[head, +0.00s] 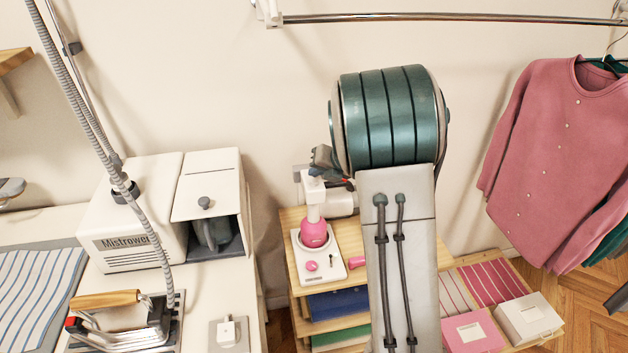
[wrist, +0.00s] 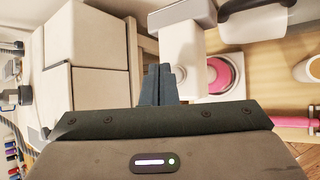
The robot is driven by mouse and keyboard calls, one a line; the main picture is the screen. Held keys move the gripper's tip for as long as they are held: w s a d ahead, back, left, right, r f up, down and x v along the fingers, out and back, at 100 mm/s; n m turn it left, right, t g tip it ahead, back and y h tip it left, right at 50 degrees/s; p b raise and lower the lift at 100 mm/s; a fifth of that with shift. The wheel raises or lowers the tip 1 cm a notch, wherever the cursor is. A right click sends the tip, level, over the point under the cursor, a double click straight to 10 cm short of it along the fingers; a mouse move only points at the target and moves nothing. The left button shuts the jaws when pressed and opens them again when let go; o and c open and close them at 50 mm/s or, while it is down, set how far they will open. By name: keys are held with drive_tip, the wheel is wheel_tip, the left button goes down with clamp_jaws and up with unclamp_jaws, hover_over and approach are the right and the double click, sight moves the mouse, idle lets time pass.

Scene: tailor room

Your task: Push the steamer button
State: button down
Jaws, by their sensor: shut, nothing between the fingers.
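The steamer (head: 132,215), a white box labelled "Mistrower", stands on the white table at the left. I cannot tell which part is the steamer button. My gripper (head: 322,158) is right of the steamer, above the wooden shelf unit and partly hidden by my arm. In the wrist view my gripper (wrist: 160,83) is shut and empty, with white box-like surfaces (wrist: 88,65) to its left. No contact with the steamer shows.
A white and pink device (head: 314,235) stands on the wooden shelf below my gripper. An iron (head: 120,320) and a small white switch-like block (head: 228,333) are at the table's front. A metal rail (head: 450,17) crosses above; a pink cardigan (head: 560,150) hangs at the right.

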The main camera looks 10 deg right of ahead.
sight(317, 186)
drive_tip(key=shift+f, duration=0.1)
drive_tip(key=shift+f, duration=0.4)
drive_tip(key=shift+f+b, duration=0.15)
drive_tip(key=shift+b, duration=0.2)
idle(0.4)
drive_tip(key=shift+r+p, duration=0.65)
drive_tip(key=shift+p, duration=0.1)
drive_tip(key=shift+r, duration=0.1)
wheel_tip(317, 186, up, 6)
drive_tip(key=p, duration=0.6)
